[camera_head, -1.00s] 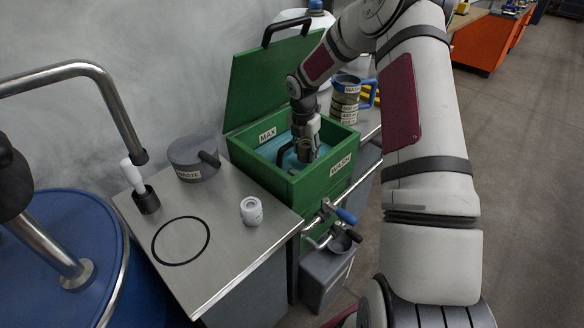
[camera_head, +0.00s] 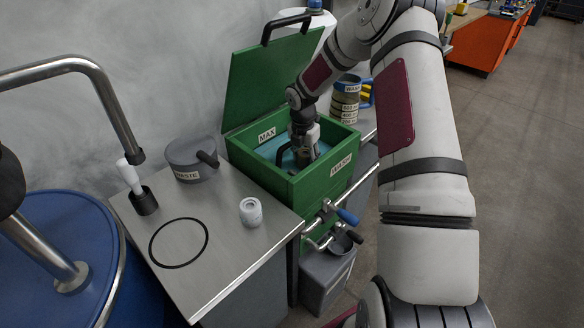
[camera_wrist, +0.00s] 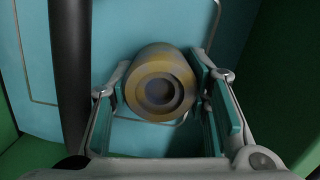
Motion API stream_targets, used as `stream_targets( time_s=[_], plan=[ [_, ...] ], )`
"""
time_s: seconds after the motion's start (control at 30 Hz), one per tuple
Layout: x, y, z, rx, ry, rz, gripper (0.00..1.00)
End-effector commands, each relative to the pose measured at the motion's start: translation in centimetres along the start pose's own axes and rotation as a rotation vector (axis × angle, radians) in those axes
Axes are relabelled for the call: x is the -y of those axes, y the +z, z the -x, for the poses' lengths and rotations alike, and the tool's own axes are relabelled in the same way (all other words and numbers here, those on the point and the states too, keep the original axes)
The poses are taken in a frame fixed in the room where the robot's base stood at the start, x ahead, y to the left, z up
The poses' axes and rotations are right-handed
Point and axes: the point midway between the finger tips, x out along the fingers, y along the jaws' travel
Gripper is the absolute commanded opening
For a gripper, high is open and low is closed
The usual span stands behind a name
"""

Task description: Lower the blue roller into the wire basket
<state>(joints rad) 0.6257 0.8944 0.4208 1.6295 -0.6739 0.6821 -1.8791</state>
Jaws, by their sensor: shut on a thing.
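In the wrist view the roller (camera_wrist: 160,84) is seen end-on as a grey-blue cylinder with a yellow-brown film and a dark centre hole. My gripper (camera_wrist: 160,95) is shut on it, one finger on each side. In the head view my gripper (camera_head: 303,158) reaches down inside the open green wash tank (camera_head: 318,187), and the roller is hidden there. Thin wires of the basket (camera_wrist: 214,22) show around and below the roller in blue-green liquid. A thick black bar (camera_wrist: 70,70), seemingly the basket's handle, stands left of the roller. I cannot tell whether the roller touches the basket.
The tank's lid (camera_head: 262,85) stands open behind it. The bench (camera_head: 215,262) left of the tank bears a small white cylinder (camera_head: 251,212) and a grey waste pot (camera_head: 190,160). Tank walls closely surround my gripper.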

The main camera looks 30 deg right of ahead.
Motion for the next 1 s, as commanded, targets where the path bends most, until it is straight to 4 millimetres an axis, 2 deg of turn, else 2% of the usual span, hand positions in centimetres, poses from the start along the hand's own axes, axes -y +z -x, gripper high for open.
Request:
stream_targets(
  time_s=[0.97, 1.0],
  plan=[
    [0.0, -0.05, -0.47, 0.0, 0.0, 0.0, 0.11],
    [0.0, -0.05, -0.47, 0.0, 0.0, 0.0, 0.47]
  ],
)
